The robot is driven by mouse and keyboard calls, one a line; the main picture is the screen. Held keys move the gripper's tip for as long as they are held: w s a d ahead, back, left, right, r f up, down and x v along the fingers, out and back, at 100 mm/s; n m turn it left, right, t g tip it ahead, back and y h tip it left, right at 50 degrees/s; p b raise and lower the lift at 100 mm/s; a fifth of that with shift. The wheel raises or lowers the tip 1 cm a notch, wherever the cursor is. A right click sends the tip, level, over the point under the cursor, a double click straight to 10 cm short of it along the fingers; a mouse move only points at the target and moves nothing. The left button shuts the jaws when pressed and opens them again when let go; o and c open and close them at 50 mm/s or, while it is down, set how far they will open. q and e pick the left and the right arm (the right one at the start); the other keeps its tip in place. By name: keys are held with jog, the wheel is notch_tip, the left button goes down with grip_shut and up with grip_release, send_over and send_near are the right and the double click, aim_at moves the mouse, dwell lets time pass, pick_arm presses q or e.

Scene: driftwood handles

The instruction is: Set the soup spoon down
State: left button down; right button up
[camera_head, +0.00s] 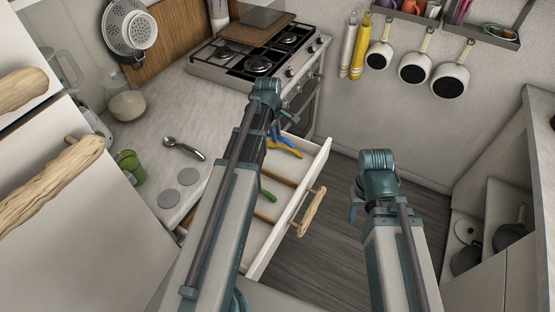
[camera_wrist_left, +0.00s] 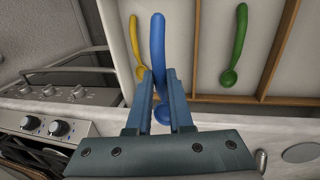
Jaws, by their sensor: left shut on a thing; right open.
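A blue spoon (camera_wrist_left: 157,45) is held between the fingers of my left gripper (camera_wrist_left: 160,88), which is shut on it. Whether the blue spoon touches the drawer floor I cannot tell. The yellow spoon (camera_wrist_left: 137,45) lies just left of it in the same compartment. My right gripper (camera_head: 353,211) is empty and open, right of the drawer, its fingers partly hidden.
A green spoon (camera_wrist_left: 236,48) lies in the neighbouring compartment, between wooden dividers (camera_wrist_left: 193,40). A metal spoon (camera_head: 184,149) lies on the counter (camera_head: 140,175), near a green cup (camera_head: 130,165). The stove (camera_head: 250,58) stands beyond the drawer. A driftwood handle (camera_head: 312,212) sticks out from the drawer front.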

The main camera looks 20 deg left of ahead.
pick_arm(q)
notch_tip(320, 180, down, 14)
jog(key=b, duration=1.3)
jog(key=shift+b, duration=0.4)
jog(key=shift+a+r, duration=0.1)
jog(key=shift+a, duration=0.3)
jog(key=a, duration=0.3)
jog(key=shift+w+a+f+b, duration=0.2)
jog(key=shift+w+f+b, duration=0.1)
jog(key=shift+f, duration=0.1)
jog(key=shift+s+f+b, duration=0.1)
jog(key=shift+f+b, duration=0.25)
jog(key=shift+d+r, duration=0.1)
jog(key=shift+r, duration=0.05)
